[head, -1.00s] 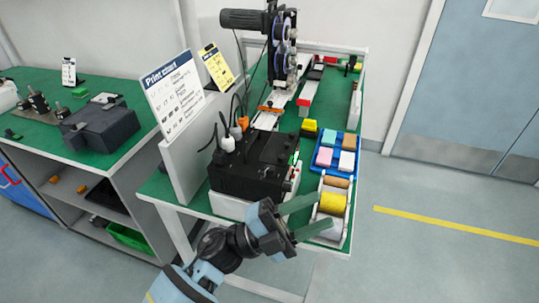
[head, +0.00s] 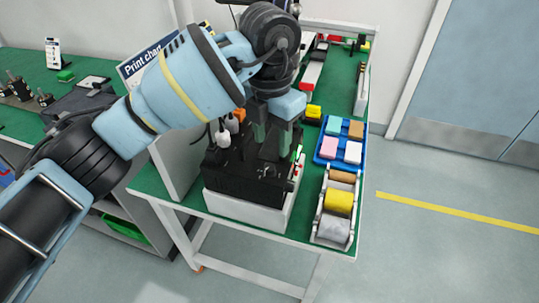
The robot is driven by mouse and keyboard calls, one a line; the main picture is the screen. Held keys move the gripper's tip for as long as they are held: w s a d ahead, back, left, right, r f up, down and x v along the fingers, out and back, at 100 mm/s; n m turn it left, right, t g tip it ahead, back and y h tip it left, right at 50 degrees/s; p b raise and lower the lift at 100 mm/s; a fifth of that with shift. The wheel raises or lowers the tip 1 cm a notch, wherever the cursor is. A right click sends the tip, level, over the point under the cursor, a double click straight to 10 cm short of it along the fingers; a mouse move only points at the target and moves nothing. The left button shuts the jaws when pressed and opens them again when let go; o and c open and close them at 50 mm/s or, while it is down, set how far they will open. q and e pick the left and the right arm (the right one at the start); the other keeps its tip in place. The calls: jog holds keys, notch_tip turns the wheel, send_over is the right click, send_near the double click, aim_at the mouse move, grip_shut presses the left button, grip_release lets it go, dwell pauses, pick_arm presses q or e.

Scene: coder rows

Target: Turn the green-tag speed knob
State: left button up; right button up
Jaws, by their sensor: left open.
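The black control box (head: 236,176) sits on a white base (head: 240,208) on the green-topped table. A small green mark (head: 298,153) shows at its right edge, beside small red and light controls (head: 297,172). I cannot tell for sure which small part is the green-tag speed knob; the gripper hides part of the box top. I cannot tell whether the fingertips touch the box. My right gripper is not in view.
A blue tray (head: 317,159) with coloured blocks and a white holder (head: 316,235) with yellow and grey rolls stand right of the box. A yellow block (head: 314,111) lies behind. The print chart board (head: 139,65) stands left, partly behind my arm.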

aim_at(269, 167)
pick_arm(q)
jog(key=shift+w+a+r, duration=0.15)
jog(key=shift+a+r, duration=0.05)
jog(key=shift+r, duration=0.05)
jog(key=shift+f, duration=3.95)
jog(key=shift+c, duration=0.5)
grip_shut()
